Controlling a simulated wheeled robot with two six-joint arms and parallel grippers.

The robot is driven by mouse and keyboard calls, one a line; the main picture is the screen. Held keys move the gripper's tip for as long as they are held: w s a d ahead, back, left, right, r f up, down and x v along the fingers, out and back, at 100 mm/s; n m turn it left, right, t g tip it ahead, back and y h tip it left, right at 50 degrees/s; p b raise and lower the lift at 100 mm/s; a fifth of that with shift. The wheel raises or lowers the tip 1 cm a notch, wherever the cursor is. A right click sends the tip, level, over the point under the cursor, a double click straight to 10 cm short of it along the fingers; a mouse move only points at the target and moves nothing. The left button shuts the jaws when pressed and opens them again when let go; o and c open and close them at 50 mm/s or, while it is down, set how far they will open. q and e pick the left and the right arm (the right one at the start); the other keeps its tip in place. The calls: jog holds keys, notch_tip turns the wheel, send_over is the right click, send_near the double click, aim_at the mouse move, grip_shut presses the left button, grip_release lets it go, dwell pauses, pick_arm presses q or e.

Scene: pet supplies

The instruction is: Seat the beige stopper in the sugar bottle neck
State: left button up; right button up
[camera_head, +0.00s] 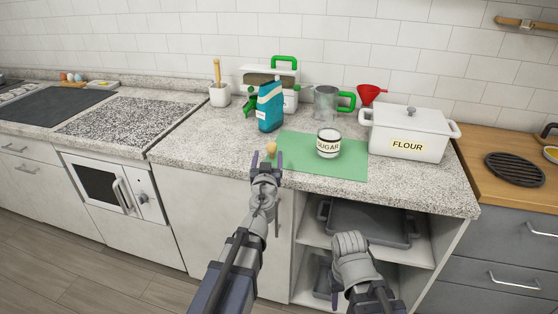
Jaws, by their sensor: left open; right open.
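The sugar bottle (328,144), a short white jar labelled SUGAR, stands upright on the green mat (300,164). Its top looks dark and open. The beige stopper (271,148) is at the left edge of the mat, just beyond my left gripper (267,166). My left gripper is open near the counter's front edge, with its tips close to the stopper; I cannot tell whether they touch it. My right gripper (350,243) is open and empty, low in front of the cabinet shelves, well away from the bottle.
A blue carton (270,107) stands behind the stopper. A white FLOUR container (407,138) stands right of the mat. A metal jug (327,104), a red funnel (369,94) and a white mortar (219,95) stand farther back. The mat's right part is clear.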

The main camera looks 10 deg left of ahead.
aim_at(271, 149)
pick_arm(q)
jog(key=shift+x, duration=1.35)
jog(key=w, duration=0.4)
jog(key=shift+w+f+b, duration=0.25)
jog(key=shift+f+b, duration=0.15)
jog(key=shift+w+a, duration=0.15)
jog(key=shift+w, duration=0.3)
jog(key=shift+s, duration=0.1)
grip_shut()
